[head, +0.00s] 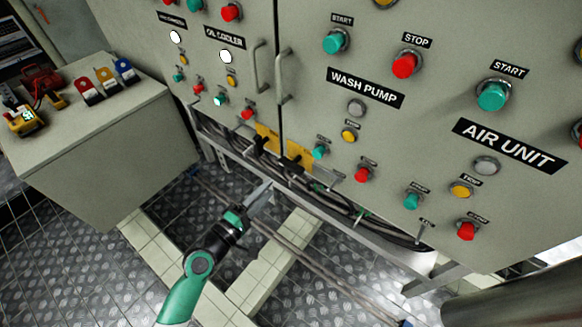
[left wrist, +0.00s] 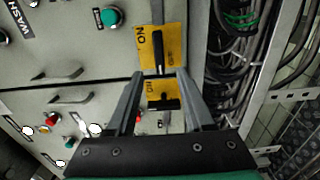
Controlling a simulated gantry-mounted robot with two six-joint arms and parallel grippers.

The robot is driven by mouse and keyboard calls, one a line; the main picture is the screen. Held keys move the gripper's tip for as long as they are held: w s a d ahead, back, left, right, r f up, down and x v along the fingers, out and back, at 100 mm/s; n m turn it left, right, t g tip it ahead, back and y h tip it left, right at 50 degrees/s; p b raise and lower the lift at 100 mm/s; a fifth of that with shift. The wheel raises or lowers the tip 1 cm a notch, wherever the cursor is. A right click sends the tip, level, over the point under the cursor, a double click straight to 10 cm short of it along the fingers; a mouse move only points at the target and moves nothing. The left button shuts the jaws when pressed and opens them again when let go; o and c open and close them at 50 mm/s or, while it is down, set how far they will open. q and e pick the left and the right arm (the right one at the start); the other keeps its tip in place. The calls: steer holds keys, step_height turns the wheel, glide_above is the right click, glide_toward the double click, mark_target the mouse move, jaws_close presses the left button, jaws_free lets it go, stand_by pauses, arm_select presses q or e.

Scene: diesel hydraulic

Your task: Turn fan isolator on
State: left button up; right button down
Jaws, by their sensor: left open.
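Two yellow isolator plates with black handles sit low on the grey cabinet. In the head view one is left (head: 267,138) and one right (head: 301,151), either side of the door seam; no label naming the fan isolator is readable. In the left wrist view the upper plate (left wrist: 174,37) is marked ON and OFF, its handle (left wrist: 157,48) upright in the picture. The lower plate's (left wrist: 155,88) handle (left wrist: 163,104) lies crosswise, partly between my fingers. My left gripper (head: 262,190), also in the left wrist view (left wrist: 160,75), is open and empty, below the plates. My right gripper is not in view.
The cabinet carries green, red and yellow buttons, including a wash pump group (head: 365,87) and air unit group (head: 508,145). Black cables (head: 340,203) run under it. A metal door handle (head: 282,79) sticks out. A grey box (head: 95,140) with padlocks stands left.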

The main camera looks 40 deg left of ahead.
mark_target(289, 169)
arm_select(q)
steer(key=w, duration=0.3)
steer(key=w+b, duration=0.1)
steer(key=w, duration=0.7)
steer(key=shift+w+a+b, duration=0.25)
steer(key=shift+a+b, duration=0.1)
steer(key=shift+b, duration=0.05)
jaws_close()
